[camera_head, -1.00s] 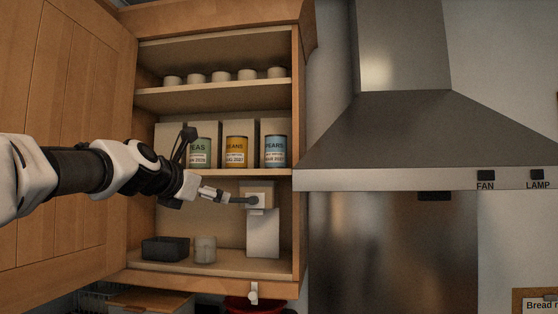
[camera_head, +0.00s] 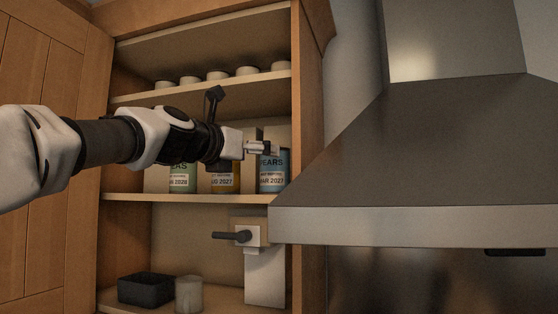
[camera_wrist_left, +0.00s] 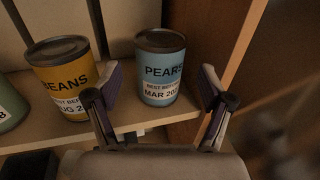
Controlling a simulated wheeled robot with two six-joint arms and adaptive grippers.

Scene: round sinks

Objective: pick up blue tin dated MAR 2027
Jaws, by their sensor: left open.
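The blue tin (camera_head: 273,173) reads PEARS and MAR 2027 and stands upright on the middle shelf, at its right end. It also shows in the left wrist view (camera_wrist_left: 160,72), between and beyond the fingers. My left gripper (camera_head: 272,149) is open and in front of the tin's upper part in the head view. In the left wrist view its two fingers (camera_wrist_left: 160,95) are spread, one on each side of the tin, with nothing held. The tin's top is partly hidden by the gripper in the head view. My right gripper is not in view.
A yellow tin (camera_head: 226,180) stands left of the blue one, and a green tin (camera_head: 181,177) further left. The cabinet's right wall (camera_wrist_left: 232,60) is close beside the blue tin. Below are a box with a dark lever (camera_head: 240,237), a dark bin (camera_head: 145,290) and a glass (camera_head: 188,294).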

